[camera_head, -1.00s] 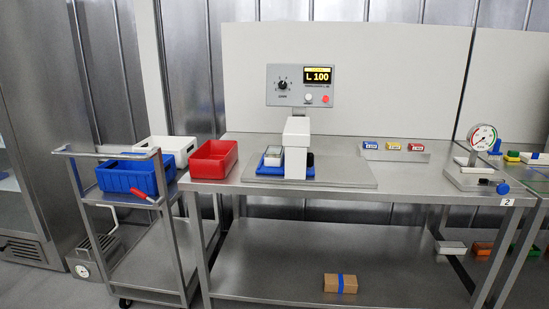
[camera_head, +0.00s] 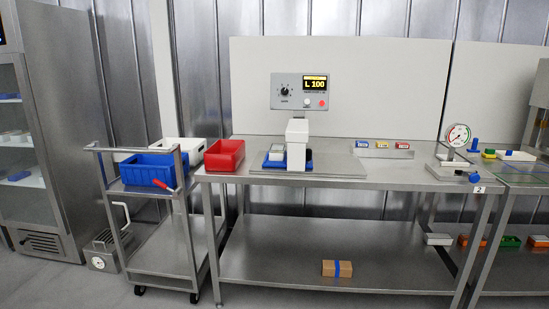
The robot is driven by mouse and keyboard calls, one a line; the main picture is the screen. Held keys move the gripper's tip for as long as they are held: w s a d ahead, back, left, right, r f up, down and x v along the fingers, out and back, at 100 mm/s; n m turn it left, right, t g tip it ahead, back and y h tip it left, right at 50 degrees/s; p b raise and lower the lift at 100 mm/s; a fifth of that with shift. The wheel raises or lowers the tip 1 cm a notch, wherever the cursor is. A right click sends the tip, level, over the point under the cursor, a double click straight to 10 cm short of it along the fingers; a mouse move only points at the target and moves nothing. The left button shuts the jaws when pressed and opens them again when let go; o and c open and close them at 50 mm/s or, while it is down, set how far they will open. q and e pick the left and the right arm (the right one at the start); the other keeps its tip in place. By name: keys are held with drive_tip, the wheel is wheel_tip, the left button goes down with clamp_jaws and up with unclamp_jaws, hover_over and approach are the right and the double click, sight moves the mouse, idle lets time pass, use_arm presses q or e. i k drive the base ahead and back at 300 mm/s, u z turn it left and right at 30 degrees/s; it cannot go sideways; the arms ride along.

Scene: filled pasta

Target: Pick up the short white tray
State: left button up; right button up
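A small white tray (camera_head: 437,239) sits on the lower shelf at the right, left of an orange tray (camera_head: 470,241). A white, longer-looking item (camera_head: 516,155) lies on the right-hand table. A small pale tray (camera_head: 277,153) sits on a blue base at the press (camera_head: 297,143) on the middle table. I cannot tell from the picture which of these is the short white tray. Neither of my grippers is in view.
A steel cart (camera_head: 168,241) at the left carries blue (camera_head: 148,172) and white (camera_head: 190,147) bins. A red bin (camera_head: 224,155) stands on the steel table (camera_head: 390,177). A cardboard box (camera_head: 337,268) lies on its lower shelf. A fridge (camera_head: 60,120) stands far left.

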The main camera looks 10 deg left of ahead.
sight(277, 152)
drive_tip(key=u, duration=0.9)
drive_tip(key=i, duration=1.15)
drive_tip(key=z, duration=0.3)
